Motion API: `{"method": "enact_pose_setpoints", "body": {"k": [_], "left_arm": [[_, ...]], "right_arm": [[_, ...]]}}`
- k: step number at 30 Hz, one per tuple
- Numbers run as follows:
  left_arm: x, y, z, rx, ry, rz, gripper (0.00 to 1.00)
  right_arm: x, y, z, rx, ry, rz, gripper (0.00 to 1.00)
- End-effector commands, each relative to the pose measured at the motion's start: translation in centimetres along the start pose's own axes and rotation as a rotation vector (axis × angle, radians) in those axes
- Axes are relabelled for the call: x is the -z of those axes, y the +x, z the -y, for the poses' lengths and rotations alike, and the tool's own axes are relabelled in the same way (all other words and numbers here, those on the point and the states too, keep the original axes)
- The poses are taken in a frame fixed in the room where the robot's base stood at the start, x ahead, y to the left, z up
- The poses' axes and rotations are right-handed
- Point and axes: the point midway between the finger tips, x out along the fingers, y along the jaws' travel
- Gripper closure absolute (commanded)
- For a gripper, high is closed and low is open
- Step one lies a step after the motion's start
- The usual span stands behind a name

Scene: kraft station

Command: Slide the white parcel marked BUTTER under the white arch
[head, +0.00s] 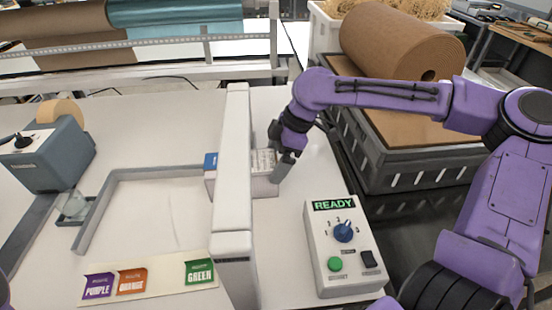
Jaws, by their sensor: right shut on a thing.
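The white arch (233,130) is a long white beam running from back to front across the middle of the table. A white parcel (262,184) with small print on top lies at the arch's right side; I cannot read its marking. A blue-and-white end (210,163) shows on the arch's left side, in line with the parcel and seemingly part of it; the beam hides the stretch between. My right gripper (279,160) is shut on the parcel's right end. My left gripper is out of view.
A control box (343,245) with a green READY display stands right of the arch at the front. PURPLE, ORANGE and GREEN labels (150,283) lie front left. A tape dispenser (55,155) and grey guide rail (150,172) are left. A grey crate (400,165) stands right.

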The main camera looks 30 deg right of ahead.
Motion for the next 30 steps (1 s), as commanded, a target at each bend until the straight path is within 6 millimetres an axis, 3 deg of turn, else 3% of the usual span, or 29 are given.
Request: {"method": "enact_pose_setpoints", "body": {"k": [11, 24, 30], "left_arm": [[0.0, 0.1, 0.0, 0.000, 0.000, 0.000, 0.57], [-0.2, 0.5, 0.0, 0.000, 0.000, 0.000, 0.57], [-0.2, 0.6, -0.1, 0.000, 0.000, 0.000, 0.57]], "right_arm": [[-0.2, -0.7, 0.0, -0.003, 0.003, 0.000, 0.00], [-0.1, -9.2, 0.0, -0.004, 0.001, 0.000, 0.00], [-0.1, -10.6, 0.1, -0.001, 0.002, 0.000, 0.00]]}}
